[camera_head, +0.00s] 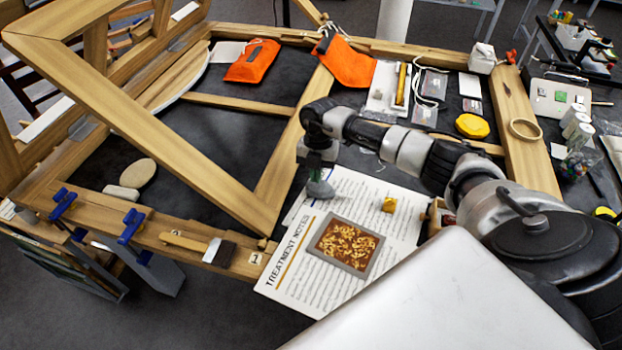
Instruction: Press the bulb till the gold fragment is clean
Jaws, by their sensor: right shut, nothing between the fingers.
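The gold fragment (345,246) is a flat dark brown piece with patchy gold in a grey border. It lies on a white printed sheet headed "Treatment Notes" (285,285). A small grey-green rounded object, seemingly the bulb (320,189), stands at the sheet's upper left edge. My right gripper (318,168) is shut and points down directly above the bulb. I cannot tell whether its tips touch the bulb, and they partly hide its top. My left gripper is not in view.
Wooden frame beams (165,130) surround the dark work surface at left. A wooden-handled brush (200,247) lies on the front beam. Orange pouches (345,62) and a yellow round item (472,126) lie farther back.

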